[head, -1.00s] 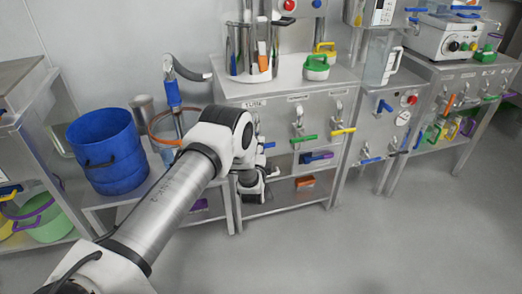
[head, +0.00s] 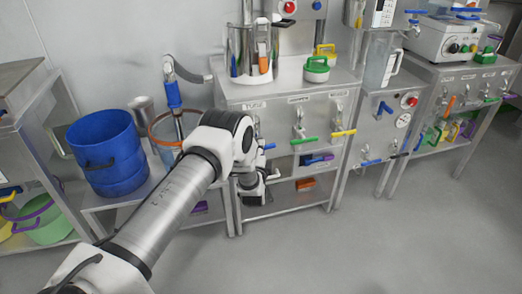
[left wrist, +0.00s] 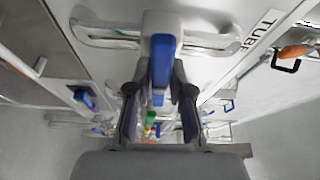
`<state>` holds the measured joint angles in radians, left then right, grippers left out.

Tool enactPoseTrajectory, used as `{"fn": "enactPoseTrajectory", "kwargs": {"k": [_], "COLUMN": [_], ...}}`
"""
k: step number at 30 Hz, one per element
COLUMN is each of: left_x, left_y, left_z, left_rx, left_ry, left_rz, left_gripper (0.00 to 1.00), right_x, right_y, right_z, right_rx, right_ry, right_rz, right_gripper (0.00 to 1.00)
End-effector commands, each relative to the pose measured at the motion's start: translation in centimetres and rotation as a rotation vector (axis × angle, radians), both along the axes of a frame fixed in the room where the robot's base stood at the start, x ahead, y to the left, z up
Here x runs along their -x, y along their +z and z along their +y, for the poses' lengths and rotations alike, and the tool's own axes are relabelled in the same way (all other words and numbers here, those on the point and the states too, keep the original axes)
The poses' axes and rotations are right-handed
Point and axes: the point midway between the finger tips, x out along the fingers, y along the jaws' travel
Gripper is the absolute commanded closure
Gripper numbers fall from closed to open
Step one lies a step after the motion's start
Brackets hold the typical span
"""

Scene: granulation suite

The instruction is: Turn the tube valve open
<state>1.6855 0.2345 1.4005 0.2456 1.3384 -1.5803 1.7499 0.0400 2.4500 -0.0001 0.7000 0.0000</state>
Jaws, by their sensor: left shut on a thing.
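The tube valve's blue handle (left wrist: 160,68) sits between the two fingers of my left gripper (left wrist: 160,92) in the left wrist view, and the fingers are shut on it. The "TUBE" label (left wrist: 264,28) is beside it on the steel panel. In the head view the same label (head: 254,106) is on the cabinet front, and a bit of blue handle (head: 268,147) shows beside my left forearm. My left gripper (head: 262,184) is low in front of the cabinet there, its fingertips mostly hidden. My right gripper is not in view.
To the right of the tube valve are a green-handled valve (head: 304,140) and a yellow-handled one (head: 343,133). A blue bucket (head: 107,153) stands on the bench at left. Below is a shelf with an orange item (head: 306,184). The floor (head: 400,245) at right is clear.

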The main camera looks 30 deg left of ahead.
Motion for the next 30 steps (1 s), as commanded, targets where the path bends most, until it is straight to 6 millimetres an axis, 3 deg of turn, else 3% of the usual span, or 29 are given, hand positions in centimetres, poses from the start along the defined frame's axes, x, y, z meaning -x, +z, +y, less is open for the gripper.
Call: {"fn": "enactPoseTrajectory", "kwargs": {"k": [30], "left_x": [0.0], "left_y": [-0.5], "left_z": [-0.1], "left_rx": [0.587], "left_ry": [-0.001], "left_rz": [-0.687], "left_gripper": [1.00], "right_x": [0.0], "right_y": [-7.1], "right_z": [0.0], "right_rx": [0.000], "right_ry": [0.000], "right_rz": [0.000], "right_gripper": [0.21]}}
